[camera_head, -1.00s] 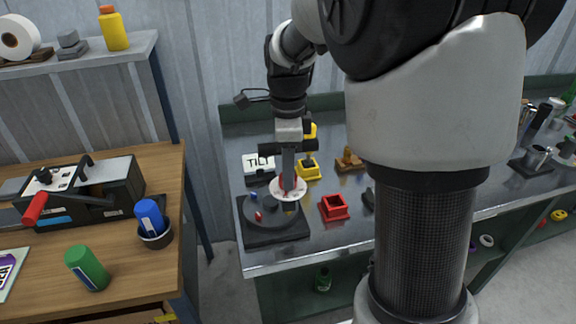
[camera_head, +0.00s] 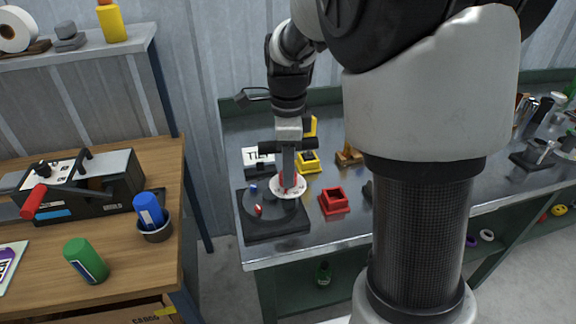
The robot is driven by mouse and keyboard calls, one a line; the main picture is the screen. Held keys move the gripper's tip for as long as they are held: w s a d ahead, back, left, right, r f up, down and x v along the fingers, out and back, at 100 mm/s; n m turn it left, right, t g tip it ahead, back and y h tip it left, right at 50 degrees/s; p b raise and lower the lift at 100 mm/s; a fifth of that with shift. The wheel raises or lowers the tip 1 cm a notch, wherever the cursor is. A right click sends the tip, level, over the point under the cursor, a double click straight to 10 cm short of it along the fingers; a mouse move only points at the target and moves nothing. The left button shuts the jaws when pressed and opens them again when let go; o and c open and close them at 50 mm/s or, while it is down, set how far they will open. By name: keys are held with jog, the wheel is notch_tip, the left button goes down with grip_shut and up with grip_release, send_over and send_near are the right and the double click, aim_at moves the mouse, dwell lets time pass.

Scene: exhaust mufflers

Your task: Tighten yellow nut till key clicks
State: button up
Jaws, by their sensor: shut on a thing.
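The key stands over the right part of a dark round fixture (camera_head: 262,228) on a black square base (camera_head: 270,236). A blue nut (camera_head: 253,188) and a red nut (camera_head: 258,210) show on the fixture, left of the dial. No yellow nut shows on the fixture; the dial hides the area under it, so contact there cannot be told.
A yellow square holder (camera_head: 308,164) and a red square holder (camera_head: 334,201) stand right of the fixture on the metal bench (camera_head: 300,238). A brown holder (camera_head: 349,156) and a white sign (camera_head: 257,157) are behind.

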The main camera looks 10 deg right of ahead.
dwell(0.6)
jog(key=shift+m+p, duration=0.4)
jog(key=shift+m, duration=0.2)
grip_shut()
jog(key=shift+m, duration=0.5)
jog(key=shift+p, duration=0.3)
jog(key=shift+m+p, duration=0.5)
jog(key=shift+m, duration=0.5)
jog(key=shift+f, duration=0.1)
